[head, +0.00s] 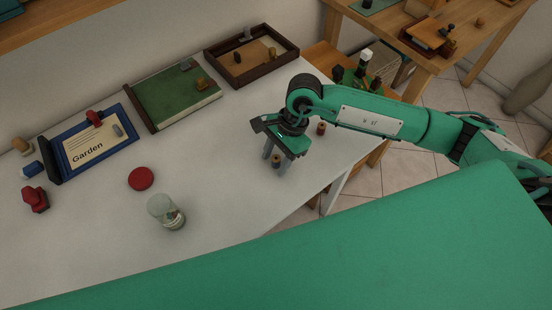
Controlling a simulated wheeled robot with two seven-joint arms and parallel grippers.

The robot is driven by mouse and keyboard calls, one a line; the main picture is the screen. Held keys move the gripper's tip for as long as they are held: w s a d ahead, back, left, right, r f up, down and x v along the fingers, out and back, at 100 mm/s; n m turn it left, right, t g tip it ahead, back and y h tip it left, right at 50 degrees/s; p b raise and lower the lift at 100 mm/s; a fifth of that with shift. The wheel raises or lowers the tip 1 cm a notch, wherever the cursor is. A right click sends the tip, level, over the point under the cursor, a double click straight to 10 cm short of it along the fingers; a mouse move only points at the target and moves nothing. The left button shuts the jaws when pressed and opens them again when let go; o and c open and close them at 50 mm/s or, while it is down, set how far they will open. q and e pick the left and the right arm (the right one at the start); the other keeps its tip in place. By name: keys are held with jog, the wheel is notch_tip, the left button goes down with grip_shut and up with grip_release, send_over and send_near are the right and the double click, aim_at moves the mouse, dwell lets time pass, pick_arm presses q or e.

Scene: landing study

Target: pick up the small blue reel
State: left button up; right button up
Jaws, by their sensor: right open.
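My right gripper (275,164) comes in from the right and points down over the front right part of the white table. Its jaws are open. A small reel (276,160) with a wood-coloured top stands between or just behind the fingertips. Its thread looks dark, and I cannot tell for sure that it is blue. I cannot tell whether the fingers touch it. A second small reel (321,128), reddish brown, stands to the right of the gripper, near the table's right edge. My left gripper is out of view.
The white table (235,185) holds a glass jar (166,212), a red disc (141,178), a blue "Garden" board (130,128), a green book (175,98) and a dark tray (293,47). Red (36,199) and blue (32,170) small items lie at far left. Bottles (365,62) stand beyond the right edge.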

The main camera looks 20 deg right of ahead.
grip_shut()
